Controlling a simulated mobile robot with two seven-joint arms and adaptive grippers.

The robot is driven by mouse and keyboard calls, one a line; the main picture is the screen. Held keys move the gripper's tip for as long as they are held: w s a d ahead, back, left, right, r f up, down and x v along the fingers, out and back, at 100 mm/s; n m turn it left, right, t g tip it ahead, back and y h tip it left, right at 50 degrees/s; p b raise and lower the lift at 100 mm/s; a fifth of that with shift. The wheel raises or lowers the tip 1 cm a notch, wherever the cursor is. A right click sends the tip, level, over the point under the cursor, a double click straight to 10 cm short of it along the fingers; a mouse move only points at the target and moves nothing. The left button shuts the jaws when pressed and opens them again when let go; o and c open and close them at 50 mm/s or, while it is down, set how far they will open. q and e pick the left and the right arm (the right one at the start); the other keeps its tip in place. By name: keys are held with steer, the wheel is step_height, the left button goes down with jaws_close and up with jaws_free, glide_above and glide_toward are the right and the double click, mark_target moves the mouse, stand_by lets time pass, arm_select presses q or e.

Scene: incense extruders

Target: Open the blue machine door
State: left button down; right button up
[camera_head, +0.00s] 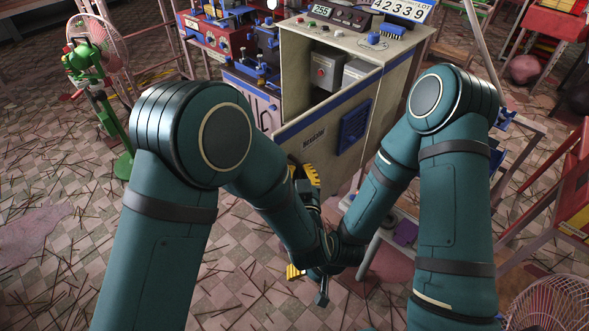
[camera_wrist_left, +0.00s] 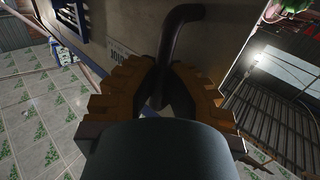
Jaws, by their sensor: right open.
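The machine is a beige cabinet (camera_head: 400,78) with blue trim. Its door (camera_head: 318,138), with a blue stripe and a blue vent, stands partly open, and the inside of the cabinet shows above its top edge. In the left wrist view a dark bent handle (camera_wrist_left: 178,38) stands on the beige panel (camera_wrist_left: 134,28). My left gripper (camera_head: 305,172), with yellow fingers, is at the door's near left edge. In the left wrist view its fingers (camera_wrist_left: 166,72) close around the handle. My right gripper (camera_head: 297,271) is lower, below the left, open and mostly hidden by the arms.
A red and blue machine (camera_head: 222,38) stands to the left of the cabinet. A green fan (camera_head: 95,60) stands at far left. A red frame (camera_head: 573,190) and a wire fan guard (camera_head: 553,303) are at right. Thin sticks litter the tiled floor (camera_head: 50,250), which is otherwise open at left.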

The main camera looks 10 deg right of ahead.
arm_select(q)
steer(key=shift+s+d, duration=0.1)
steer(key=shift+s, duration=0.2)
steer(key=shift+f, duration=0.1)
steer(key=c, duration=1)
jaws_free()
steer(key=shift+r, duration=0.4)
glide_toward(299, 128)
steer(key=w, duration=0.5)
steer(key=shift+w+d+r, duration=0.1)
steer(key=shift+d, duration=0.1)
